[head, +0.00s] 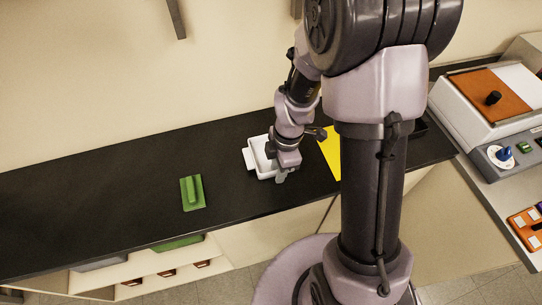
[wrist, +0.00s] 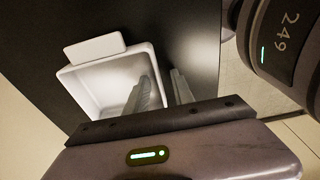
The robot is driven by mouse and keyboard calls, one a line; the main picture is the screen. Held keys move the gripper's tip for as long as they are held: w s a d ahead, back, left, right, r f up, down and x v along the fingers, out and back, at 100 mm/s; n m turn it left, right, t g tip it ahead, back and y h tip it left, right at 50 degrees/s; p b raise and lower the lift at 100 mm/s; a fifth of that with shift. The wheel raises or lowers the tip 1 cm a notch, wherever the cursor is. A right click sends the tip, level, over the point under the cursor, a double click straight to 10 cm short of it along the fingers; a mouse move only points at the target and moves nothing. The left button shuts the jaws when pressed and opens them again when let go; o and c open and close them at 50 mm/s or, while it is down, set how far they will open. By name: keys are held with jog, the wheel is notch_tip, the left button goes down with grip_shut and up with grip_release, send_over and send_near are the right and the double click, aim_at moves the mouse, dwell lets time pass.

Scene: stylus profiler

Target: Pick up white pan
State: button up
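The white pan (head: 251,154) is a shallow open tray with a tab handle on its left side, lying on the black counter. In the wrist view the pan (wrist: 88,88) is open towards me, with its tab at the upper left. My gripper (head: 280,178) is at the pan's near right edge. In the wrist view my gripper (wrist: 162,78) has one finger inside the pan and the other outside its wall. A gap shows between the fingers, with the wall between them. The fingers' lower ends are partly hidden.
A green block on a green plate (head: 192,192) lies to the left on the black counter (head: 100,205). A yellow sheet (head: 331,150) lies to the right, partly behind my arm. A machine with an orange panel (head: 490,95) stands far right. The counter's left part is clear.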

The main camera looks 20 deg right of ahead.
grip_shut()
dwell(1.3)
